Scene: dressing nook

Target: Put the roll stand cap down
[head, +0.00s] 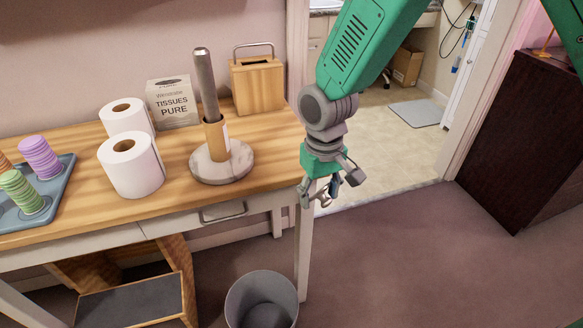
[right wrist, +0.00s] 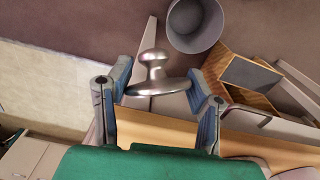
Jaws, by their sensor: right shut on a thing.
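The roll stand cap (right wrist: 157,88) is a silver metal disc with a rounded knob. In the right wrist view it sits between the two fingers of my right gripper (right wrist: 160,92), which is shut on its rim. In the head view my right gripper (head: 322,194) hangs just off the table's right end, and the cap is hard to make out there. The roll stand has a round marble base (head: 222,168) and an upright metal post (head: 206,85) with a cardboard tube (head: 216,138) around its lower part. My left gripper is in neither view.
On the wooden table (head: 270,150) stand two white paper rolls (head: 131,165), a tissue box (head: 172,103), a wooden box with a handle (head: 258,85), and a blue-grey tray (head: 62,190) with stacked discs. A grey bin (head: 262,300) stands below. Bare tabletop lies right of the stand.

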